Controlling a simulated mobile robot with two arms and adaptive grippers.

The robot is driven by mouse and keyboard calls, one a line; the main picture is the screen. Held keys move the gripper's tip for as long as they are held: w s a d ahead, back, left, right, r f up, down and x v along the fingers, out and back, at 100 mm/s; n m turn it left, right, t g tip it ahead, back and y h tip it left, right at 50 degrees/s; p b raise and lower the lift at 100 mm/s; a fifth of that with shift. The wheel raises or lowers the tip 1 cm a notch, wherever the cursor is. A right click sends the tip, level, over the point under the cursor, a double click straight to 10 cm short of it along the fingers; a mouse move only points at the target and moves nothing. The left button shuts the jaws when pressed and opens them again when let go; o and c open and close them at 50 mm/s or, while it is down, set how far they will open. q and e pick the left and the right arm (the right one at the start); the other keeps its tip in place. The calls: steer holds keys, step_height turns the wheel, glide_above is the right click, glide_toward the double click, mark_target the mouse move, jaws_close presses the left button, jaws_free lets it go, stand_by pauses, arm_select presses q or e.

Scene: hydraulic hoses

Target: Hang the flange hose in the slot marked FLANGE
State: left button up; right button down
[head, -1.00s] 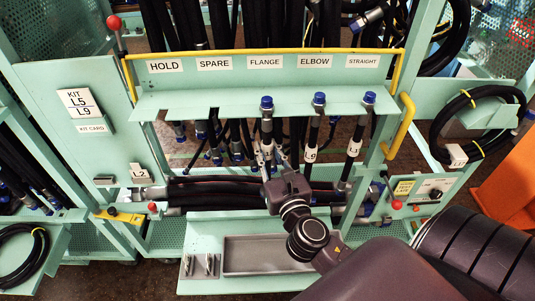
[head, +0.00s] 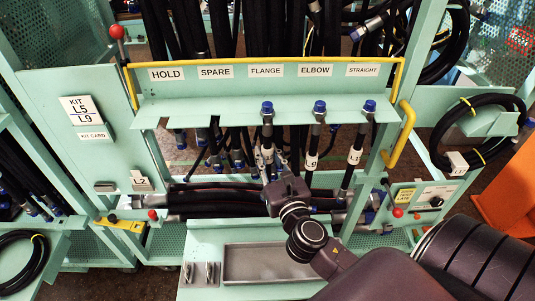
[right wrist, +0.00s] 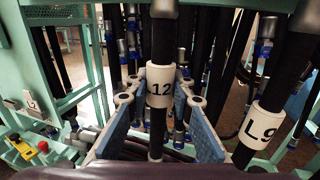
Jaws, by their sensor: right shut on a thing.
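The flange hose (head: 267,131) is black with a blue-capped top end. It hangs upright under the FLANGE label (head: 265,71), with its cap above the shelf lip at that slot. My right gripper (head: 272,178) is shut on this hose below the shelf. Whether the fitting rests fully on the slot is unclear from here. My left gripper is out of view.
The slotted shelf (head: 190,109) has HOLD and SPARE to the left, with no capped ends above them. A hose tagged L9 (head: 313,150) hangs at ELBOW, close on the right, and another hose (head: 357,145) at STRAIGHT. A grey tray (head: 260,264) lies below.

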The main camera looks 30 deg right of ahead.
steer(key=c, duration=1.6)
jaws_free()
steer(key=shift+s+f, duration=0.1)
steer(key=v, duration=1.2)
steer(key=shift+d, duration=0.1)
